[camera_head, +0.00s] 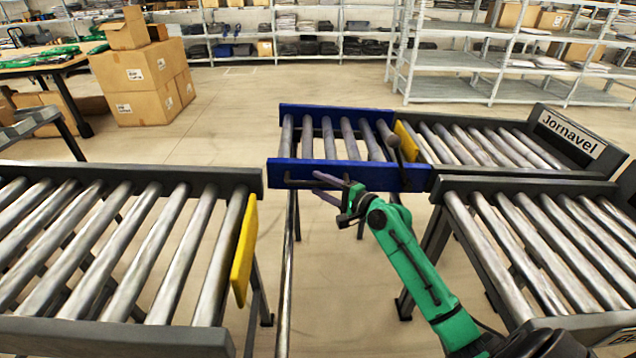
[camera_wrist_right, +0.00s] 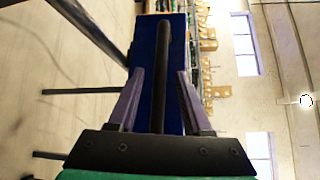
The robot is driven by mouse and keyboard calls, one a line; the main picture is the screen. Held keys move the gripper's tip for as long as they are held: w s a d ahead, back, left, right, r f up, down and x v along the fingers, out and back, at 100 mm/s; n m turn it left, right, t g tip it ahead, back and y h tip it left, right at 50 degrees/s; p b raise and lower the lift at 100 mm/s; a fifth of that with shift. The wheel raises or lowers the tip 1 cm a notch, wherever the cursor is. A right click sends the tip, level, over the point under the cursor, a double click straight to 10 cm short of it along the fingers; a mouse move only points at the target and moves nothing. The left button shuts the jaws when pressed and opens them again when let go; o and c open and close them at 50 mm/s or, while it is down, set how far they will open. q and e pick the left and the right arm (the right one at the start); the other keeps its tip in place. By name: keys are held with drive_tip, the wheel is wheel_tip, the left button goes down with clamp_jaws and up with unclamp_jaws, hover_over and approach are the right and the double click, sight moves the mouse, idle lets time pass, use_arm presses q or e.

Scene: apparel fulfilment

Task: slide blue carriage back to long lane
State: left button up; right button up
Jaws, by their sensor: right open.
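The blue carriage (camera_head: 350,174), a blue frame with metal rollers, stands in the middle of the head view, lined up with the short roller lane labelled Jornavel (camera_head: 500,145). A dark bar handle (camera_head: 300,183) runs along its near side. My right gripper (camera_head: 318,184) is at this handle, in front of the carriage. In the right wrist view, the handle (camera_wrist_right: 163,75) lies between the two open fingers (camera_wrist_right: 160,85), with the blue side (camera_wrist_right: 146,45) beyond; whether a finger touches the bar is unclear. My left gripper is not in view.
A roller lane (camera_head: 125,338) at the left ends in a yellow stop plate (camera_head: 243,250). Another yellow plate (camera_head: 405,141) stands between carriage and Jornavel lane. A roller lane (camera_head: 530,187) lies at the near right. Floor is open between the left and near-right lanes.

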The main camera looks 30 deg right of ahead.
drive_tip(key=shift+w+a+f, duration=0.1)
drive_tip(key=shift+w+a, duration=0.1)
drive_tip(key=shift+w, duration=0.4)
clamp_jaws()
idle(1.0)
